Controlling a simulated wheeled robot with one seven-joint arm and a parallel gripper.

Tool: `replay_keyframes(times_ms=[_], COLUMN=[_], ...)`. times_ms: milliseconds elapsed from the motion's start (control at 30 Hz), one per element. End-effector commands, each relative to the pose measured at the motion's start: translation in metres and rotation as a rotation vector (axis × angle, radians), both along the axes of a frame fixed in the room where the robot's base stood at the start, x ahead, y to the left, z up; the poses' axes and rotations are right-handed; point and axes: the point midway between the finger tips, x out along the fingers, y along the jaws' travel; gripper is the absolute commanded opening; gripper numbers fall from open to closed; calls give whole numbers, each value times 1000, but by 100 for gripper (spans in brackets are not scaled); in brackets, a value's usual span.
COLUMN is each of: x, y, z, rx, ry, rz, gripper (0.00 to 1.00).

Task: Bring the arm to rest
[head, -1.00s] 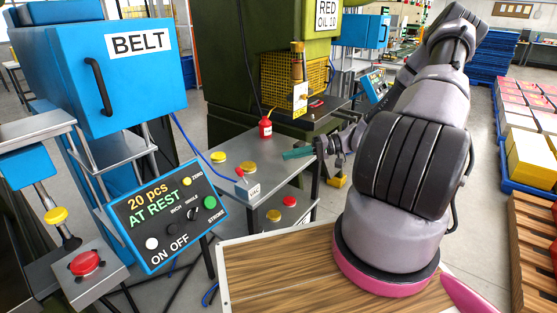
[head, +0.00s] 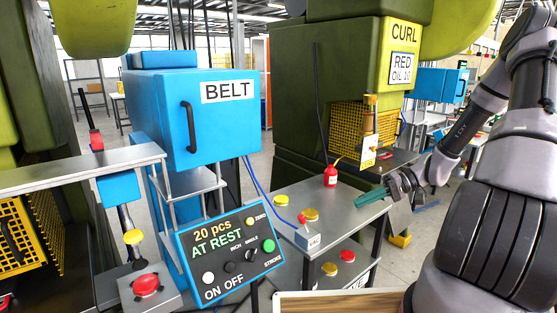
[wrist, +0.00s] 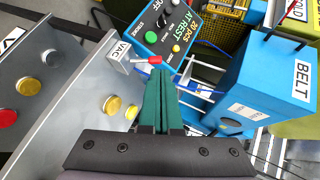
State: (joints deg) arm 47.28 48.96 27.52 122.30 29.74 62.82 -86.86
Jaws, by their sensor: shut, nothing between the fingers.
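My arm (head: 490,210) reaches in from the right of the head view, bent over the metal table. My gripper (head: 360,202) has green fingers, shut with nothing between them, and points left above the back right part of the table (head: 345,208). In the wrist view the shut green fingers (wrist: 161,75) point up the picture. Their tips appear close to the red-tipped lever of the VAC box (wrist: 117,55); I cannot tell the gap in depth.
The control panel (head: 228,250) reads "20 pcs AT REST". A blue BELT cabinet (head: 160,125) stands left.

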Motion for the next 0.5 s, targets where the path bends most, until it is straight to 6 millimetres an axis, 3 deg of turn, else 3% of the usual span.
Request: replay_keyframes(times_ms=[267,500], x=[-21,-42], y=[4,10], z=[69,136], rx=[-354,-611], ry=[78,69], rz=[36,-47], gripper=[0,0])
